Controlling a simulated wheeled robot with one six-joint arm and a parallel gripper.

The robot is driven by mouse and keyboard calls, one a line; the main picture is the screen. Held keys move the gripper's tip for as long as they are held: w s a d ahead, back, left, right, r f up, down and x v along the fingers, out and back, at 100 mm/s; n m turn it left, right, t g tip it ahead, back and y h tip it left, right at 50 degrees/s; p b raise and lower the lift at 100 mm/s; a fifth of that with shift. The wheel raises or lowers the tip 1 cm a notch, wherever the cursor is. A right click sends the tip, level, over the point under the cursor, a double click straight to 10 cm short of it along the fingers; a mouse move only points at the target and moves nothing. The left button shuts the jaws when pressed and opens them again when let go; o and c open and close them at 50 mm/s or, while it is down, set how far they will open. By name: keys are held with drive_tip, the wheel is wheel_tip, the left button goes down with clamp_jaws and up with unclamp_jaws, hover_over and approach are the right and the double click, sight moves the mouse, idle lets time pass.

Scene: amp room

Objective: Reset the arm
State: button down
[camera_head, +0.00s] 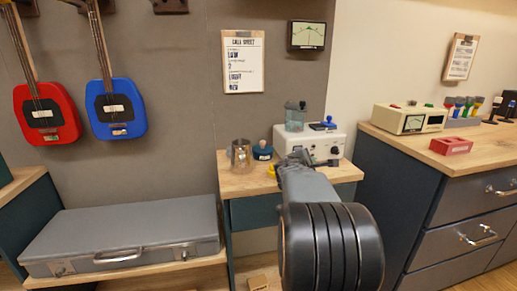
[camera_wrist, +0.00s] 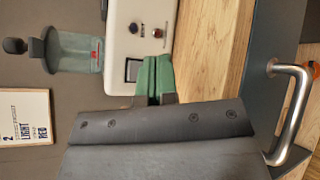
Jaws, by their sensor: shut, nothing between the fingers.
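My gripper (camera_wrist: 154,77) is shut and empty; its two green fingers lie side by side in the wrist view. They show in front of the white amp-like box (camera_wrist: 125,22), which has knobs and a small dark display. I cannot tell whether the fingertips touch the box. In the head view my arm reaches forward over the small wooden-topped table, and its dark round joint hides part of the table. The white box (camera_head: 327,147) stands at the back of that table, partly behind my arm.
A grey case (camera_head: 130,236) lies at left. A drawer cabinet (camera_head: 430,195) with metal handles stands close at right. Red and blue guitars hang on the wall.

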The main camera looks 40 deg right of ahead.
drive_tip(key=s+a+r+m+g+y+p, duration=0.1)
drive_tip(key=a+r+m+y+p, duration=0.2)
drive_tip(key=a+p, duration=0.35)
drive_tip(key=s+a+r+m+p, duration=0.2)
drive_tip(key=a+r+p, duration=0.3)
drive_tip(key=a+p, duration=0.15)
drive_tip(key=s+a+r+m+y+p, duration=0.1)
drive_tip(key=s+a+m+y+p, duration=0.1)
drive_tip(key=a, duration=0.6)
drive_tip(key=s+a+r+m+g+y+p, duration=0.1)
drive_tip(key=s+a+r+m+y+p, duration=0.1)
drive_tip(key=s+a+y+p, duration=0.3)
drive_tip(key=s+a+r+m+y+p, duration=0.2)
drive_tip(key=s+a+y+p, duration=0.2)
drive_tip(key=a, duration=0.9)
drive_tip(key=p, duration=0.3)
drive_tip(key=shift+r+g, duration=0.15)
drive_tip(key=shift+g, duration=0.15)
drive_tip(key=shift+w+d, duration=0.1)
